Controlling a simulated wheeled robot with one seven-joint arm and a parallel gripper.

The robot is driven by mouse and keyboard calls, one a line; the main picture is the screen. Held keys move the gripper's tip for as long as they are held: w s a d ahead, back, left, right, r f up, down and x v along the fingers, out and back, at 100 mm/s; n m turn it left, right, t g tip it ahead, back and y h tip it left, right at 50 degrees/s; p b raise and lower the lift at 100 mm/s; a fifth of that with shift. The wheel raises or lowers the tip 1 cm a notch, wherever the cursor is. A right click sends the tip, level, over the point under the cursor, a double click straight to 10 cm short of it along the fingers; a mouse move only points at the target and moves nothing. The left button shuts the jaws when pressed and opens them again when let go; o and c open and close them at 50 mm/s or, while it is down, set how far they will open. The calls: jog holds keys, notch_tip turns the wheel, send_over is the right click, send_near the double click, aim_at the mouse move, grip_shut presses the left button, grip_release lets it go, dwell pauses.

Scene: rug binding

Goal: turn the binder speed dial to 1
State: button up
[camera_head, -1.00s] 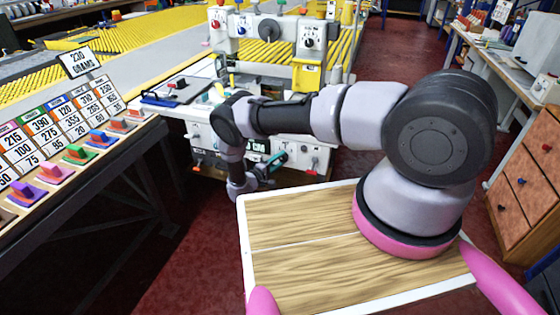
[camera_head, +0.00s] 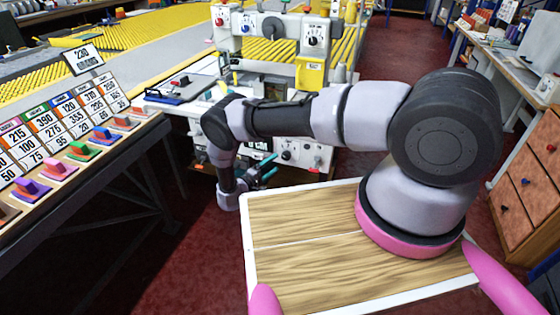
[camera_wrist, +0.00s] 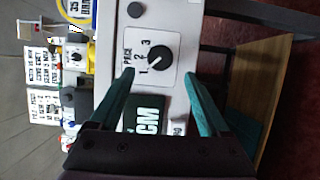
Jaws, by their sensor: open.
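The wrist view shows a round black dial (camera_wrist: 160,55) on a white plate marked PACE with the numbers 1, 2 and 3. A pale pointer line shows on it, but I cannot tell for sure which number it meets. My gripper (camera_wrist: 158,78) is open and empty, its two teal fingers reaching toward the dial. The dial shows between and beyond the fingertips, apparently untouched. In the head view my gripper (camera_head: 270,168) is in front of the lower white machine panel, close to a black dial (camera_head: 288,155).
The upper machine panel has another dial (camera_head: 313,40). Red floor (camera_head: 200,240) is clear in front of the machine.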

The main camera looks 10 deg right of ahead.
jog(key=v, duration=0.5)
dwell(0.4)
